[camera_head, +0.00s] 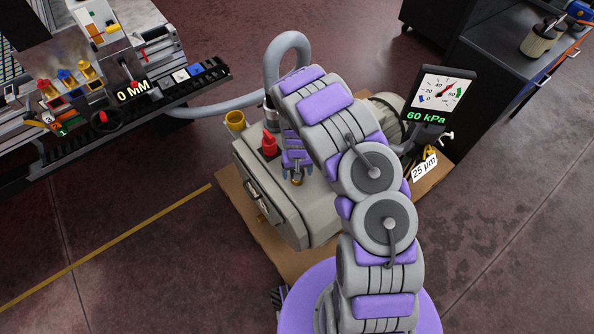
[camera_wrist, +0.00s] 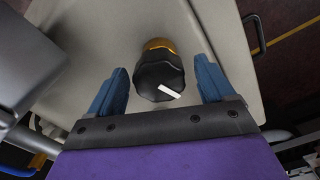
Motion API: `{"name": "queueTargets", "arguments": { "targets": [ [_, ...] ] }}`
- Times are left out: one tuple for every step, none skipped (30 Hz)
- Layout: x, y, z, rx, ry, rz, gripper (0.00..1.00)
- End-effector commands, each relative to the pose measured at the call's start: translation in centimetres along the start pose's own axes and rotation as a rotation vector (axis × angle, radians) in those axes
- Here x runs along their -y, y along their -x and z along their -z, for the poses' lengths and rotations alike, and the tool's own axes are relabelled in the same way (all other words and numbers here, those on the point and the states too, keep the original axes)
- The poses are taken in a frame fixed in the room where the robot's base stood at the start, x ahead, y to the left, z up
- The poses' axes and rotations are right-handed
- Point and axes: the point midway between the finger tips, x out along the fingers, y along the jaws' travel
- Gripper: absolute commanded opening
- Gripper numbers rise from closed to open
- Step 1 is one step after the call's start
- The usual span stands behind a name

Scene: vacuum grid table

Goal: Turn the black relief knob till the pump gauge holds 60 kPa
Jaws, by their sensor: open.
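The black relief knob (camera_wrist: 158,77) has a white pointer mark and sits on a brass collar (camera_wrist: 158,44) on the pump's pale casing. My gripper (camera_wrist: 161,68) is open, with one blue finger on each side of the knob and a visible gap on both sides. In the head view my gripper (camera_head: 297,172) is over the pump (camera_head: 262,185); the brass collar shows below the fingers, and the knob is mostly hidden. The pump gauge (camera_head: 440,95) stands to the right of the pump. Its green readout shows 60 kPa, and its red needle points up and right.
A red knob (camera_head: 269,144) and a yellow cup-shaped fitting (camera_head: 235,121) sit just left of my gripper. A grey hose (camera_head: 200,108) loops toward the machine at left. A "25 µm" tag (camera_head: 424,168) lies below the gauge. A dark cabinet (camera_head: 490,75) stands at upper right.

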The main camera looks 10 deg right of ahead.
Motion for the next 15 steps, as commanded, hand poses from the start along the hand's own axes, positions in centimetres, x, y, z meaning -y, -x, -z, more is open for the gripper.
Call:
{"name": "queueTargets", "arguments": {
  "targets": [
    [0.0,0.0,0.0,0.0,0.0,0.0,0.82],
    [0.0,0.0,0.0,0.0,0.0,0.0,0.82],
    [0.0,0.0,0.0,0.0,0.0,0.0,0.82],
    [0.0,0.0,0.0,0.0,0.0,0.0,0.82],
    [0.0,0.1,0.0,-0.001,0.0,0.0,0.82],
    [0.0,0.3,0.0,-0.001,0.0,0.0,0.82],
    [0.0,0.5,0.1,-0.002,0.0,0.0,0.82],
    [0.0,0.8,0.1,-0.002,0.001,-0.001,0.82],
    [0.0,1.3,0.1,-0.004,0.001,-0.001,0.82],
    [0.0,1.8,0.2,-0.004,0.001,-0.001,0.82],
    [0.0,2.3,0.2,-0.005,0.001,-0.001,0.82],
    [0.0,3.0,0.2,-0.006,0.001,-0.001,0.82],
    [0.0,3.6,0.2,-0.006,0.001,0.0,0.82],
    [0.0,4.3,0.2,-0.006,0.0,0.0,0.82],
    [0.0,5.2,0.2,-0.006,0.0,0.0,0.82]
  ]
}}
